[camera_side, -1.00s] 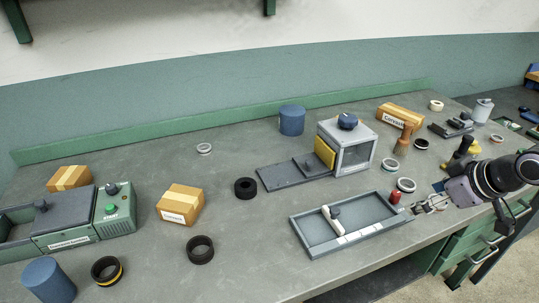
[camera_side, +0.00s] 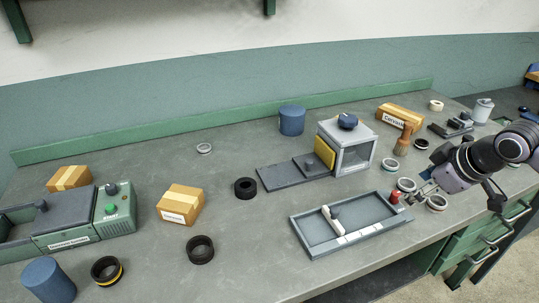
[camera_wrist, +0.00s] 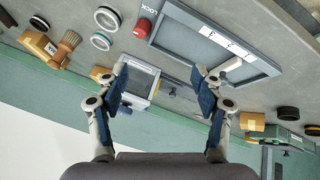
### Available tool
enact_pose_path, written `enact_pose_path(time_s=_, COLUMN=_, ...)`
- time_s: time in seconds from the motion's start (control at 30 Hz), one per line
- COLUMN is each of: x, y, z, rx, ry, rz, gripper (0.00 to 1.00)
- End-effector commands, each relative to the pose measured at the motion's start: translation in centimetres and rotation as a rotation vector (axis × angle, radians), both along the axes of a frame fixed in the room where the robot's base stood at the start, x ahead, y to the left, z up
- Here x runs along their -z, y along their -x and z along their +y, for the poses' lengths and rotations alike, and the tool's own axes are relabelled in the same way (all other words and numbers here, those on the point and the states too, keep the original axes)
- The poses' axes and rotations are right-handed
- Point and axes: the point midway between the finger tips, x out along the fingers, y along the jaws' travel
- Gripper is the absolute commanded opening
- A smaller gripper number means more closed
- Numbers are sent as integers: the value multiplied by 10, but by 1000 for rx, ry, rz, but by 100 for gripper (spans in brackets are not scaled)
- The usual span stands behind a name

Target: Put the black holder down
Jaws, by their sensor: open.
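My gripper (camera_side: 419,194) is open and empty above the right part of the bench, beside the grey tray's red knob. In the wrist view its two fingers are spread apart with nothing between them (camera_wrist: 163,88). No single item is clearly the black holder. Black rings stand on the bench: one left of the dark plate (camera_side: 245,188), one near the front (camera_side: 200,249), and one with a yellow band (camera_side: 107,270) at the left. Two black round pieces show at the right of the wrist view (camera_wrist: 288,113). All are apart from my gripper.
The grey tray (camera_side: 318,252) with a white handle and red knob (camera_side: 395,197) lies left of my gripper. Pale rings (camera_side: 437,203) lie close by. A grey box machine (camera_side: 357,155) and brush (camera_side: 403,139) stand behind. Bench between tray and front black ring is clear.

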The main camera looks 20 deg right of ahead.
Motion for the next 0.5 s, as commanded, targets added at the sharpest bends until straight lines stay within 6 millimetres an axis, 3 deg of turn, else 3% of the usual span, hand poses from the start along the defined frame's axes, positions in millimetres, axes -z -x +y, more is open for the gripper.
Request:
enact_pose_path(time_s=0.27, x=-11, y=-69, z=40, rx=-412, ry=396, rz=67, gripper=68)
enact_pose_path(time_s=0.5, x=-8, y=-124, z=92, rx=-738, ry=742, rz=120, gripper=68)
